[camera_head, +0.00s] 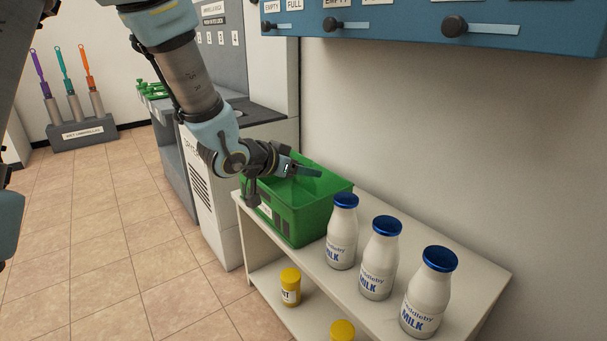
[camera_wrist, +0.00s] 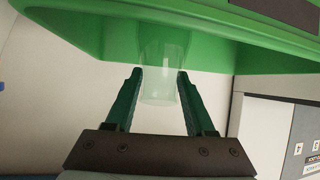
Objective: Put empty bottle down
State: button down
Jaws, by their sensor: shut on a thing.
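My gripper (camera_head: 300,170) is over the green crate (camera_head: 318,220) on the white shelf unit in the head view. In the wrist view my gripper (camera_wrist: 158,74) is shut on a clear, pale translucent bottle (camera_wrist: 161,88), with one finger on each side. The bottle's far part shows against the green crate (camera_wrist: 85,28). I cannot make out the bottle in the head view. Whether it touches the crate cannot be told.
Several white milk bottles with blue caps, one of them nearest the crate (camera_head: 342,235), stand on the shelf top (camera_head: 465,275). Yellow-capped jars (camera_head: 290,285) stand on the lower shelf. A blue cabinet (camera_head: 540,30) with black knobs hangs above. Tiled floor (camera_head: 100,230) is open at left.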

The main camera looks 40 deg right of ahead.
jog(key=shift+f, duration=0.1)
jog(key=shift+c, duration=1.3)
grip_release()
